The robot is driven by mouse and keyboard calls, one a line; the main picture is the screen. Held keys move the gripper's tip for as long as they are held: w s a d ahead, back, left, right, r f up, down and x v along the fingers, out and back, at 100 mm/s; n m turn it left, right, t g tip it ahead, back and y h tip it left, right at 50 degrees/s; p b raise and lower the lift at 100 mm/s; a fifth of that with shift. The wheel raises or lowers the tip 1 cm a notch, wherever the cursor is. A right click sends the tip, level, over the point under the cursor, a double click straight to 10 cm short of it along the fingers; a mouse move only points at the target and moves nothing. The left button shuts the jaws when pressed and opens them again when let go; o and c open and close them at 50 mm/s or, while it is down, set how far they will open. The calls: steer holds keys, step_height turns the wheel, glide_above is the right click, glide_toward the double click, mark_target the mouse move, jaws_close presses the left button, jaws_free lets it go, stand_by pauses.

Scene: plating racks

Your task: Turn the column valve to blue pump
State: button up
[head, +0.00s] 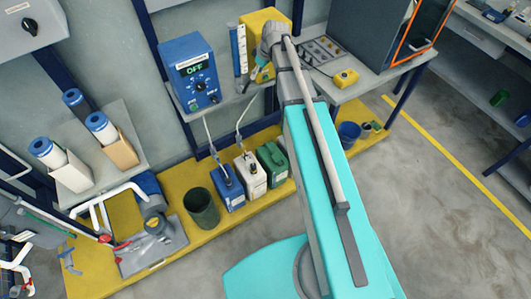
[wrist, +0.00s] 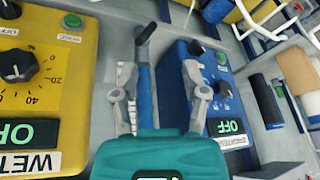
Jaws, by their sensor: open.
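The column (head: 238,48) is a tall blue and white cylinder between two control boxes. In the wrist view the column (wrist: 146,100) lies between the fingers, with a black lever (wrist: 147,33) at its end, tilted to the upper right. The blue pump box (head: 190,75) is left of the column in the head view; in the wrist view it is on the right (wrist: 225,85), its display reading OFF. My gripper (head: 262,76) is open beside the column, its spread fingers (wrist: 160,88) on either side of it. I cannot tell whether they touch.
A yellow control box (head: 262,20) stands behind my arm, also showing OFF in the wrist view. Below are blue, white and green canisters (head: 272,163) and a dark bin (head: 201,209) on a yellow platform. Floor on the right is clear.

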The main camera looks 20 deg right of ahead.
steer(key=s+a+f+m+g+h+b, duration=0.2)
steer(key=s+f+m+b, duration=0.6)
steer(key=s+f+b, duration=1)
steer(key=shift+s+a+f+h+b, duration=0.3)
steer(key=shift+s+a+f+h, duration=0.3)
steer(key=shift+s+f, duration=0.8)
steer(key=shift+s+r, duration=0.25)
steer(key=shift+c, duration=0.2)
steer(key=w+d+r+n+t+y+b, duration=0.2)
steer(key=w+n+y+b, duration=0.35)
steer(key=w+y, duration=0.65)
steer(key=w+d+r+n+t+y+b, duration=0.2)
steer(key=w+d+r+n+t+y, duration=0.2)
steer(key=w+d+r+n, duration=0.3)
steer(key=w+d+r, duration=0.1)
steer(key=w+d, duration=0.2)
steer(key=d, duration=0.2)
steer(key=shift+r+t+y+b, duration=0.2)
steer(key=shift+t+y+b, duration=0.1)
steer(key=shift+b, duration=0.05)
